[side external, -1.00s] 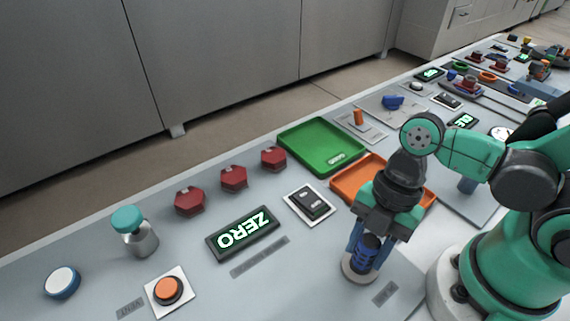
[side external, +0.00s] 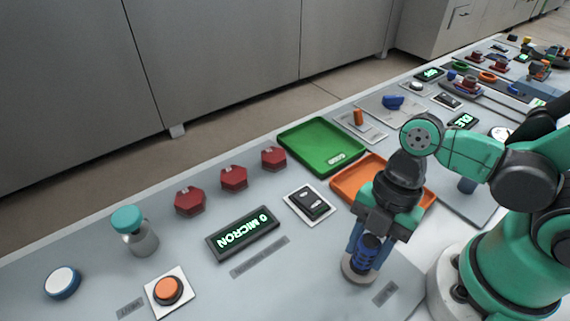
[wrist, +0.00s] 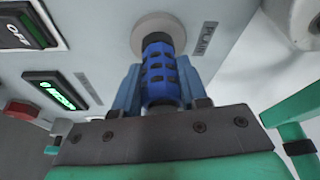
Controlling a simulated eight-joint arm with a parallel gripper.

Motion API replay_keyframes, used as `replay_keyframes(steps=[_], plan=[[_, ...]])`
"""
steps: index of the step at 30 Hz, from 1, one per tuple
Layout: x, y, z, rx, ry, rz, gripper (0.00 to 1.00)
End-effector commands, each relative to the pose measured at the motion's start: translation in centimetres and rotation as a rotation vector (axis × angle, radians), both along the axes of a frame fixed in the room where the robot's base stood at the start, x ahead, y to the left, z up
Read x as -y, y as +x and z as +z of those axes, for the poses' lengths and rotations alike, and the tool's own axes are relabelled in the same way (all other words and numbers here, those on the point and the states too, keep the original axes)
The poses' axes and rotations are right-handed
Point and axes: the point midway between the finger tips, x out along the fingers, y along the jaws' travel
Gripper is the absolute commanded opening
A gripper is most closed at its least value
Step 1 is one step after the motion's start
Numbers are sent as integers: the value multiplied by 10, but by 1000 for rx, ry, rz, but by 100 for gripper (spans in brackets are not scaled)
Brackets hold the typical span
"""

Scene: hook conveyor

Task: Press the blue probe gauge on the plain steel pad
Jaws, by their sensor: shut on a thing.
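The blue probe gauge (side external: 367,251) is upright between the fingers of my gripper (side external: 365,252), which is shut on it. Its lower end meets the round pale pad (side external: 351,271) near the front of the bench. In the wrist view the ribbed blue gauge (wrist: 160,72) points at the round pad (wrist: 148,22), beside a label that appears to read PLAIN. Whether the tip presses firmly on the pad is hidden. The display (side external: 243,233) reads "0 MICRON" in green.
An orange button (side external: 168,290) and a black rocker switch (side external: 311,202) are left of my gripper. A green tray (side external: 350,168) and an orange tray (side external: 345,190) lie behind it. Several red hexagonal knobs (side external: 233,178) and a teal-capped bottle (side external: 136,236) stand farther left.

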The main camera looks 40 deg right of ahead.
Motion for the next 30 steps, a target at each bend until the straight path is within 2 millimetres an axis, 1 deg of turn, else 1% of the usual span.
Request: replay_keyframes(steps=[5, 18, 21, 30], plan=[[1, -1, 4, 0, -2, 0, 0], [0, 0, 41, 0, -1, 0, 0], [0, 0, 47, 0, -1, 0, 0], [0, 0, 50, 0, -1, 0, 0]])
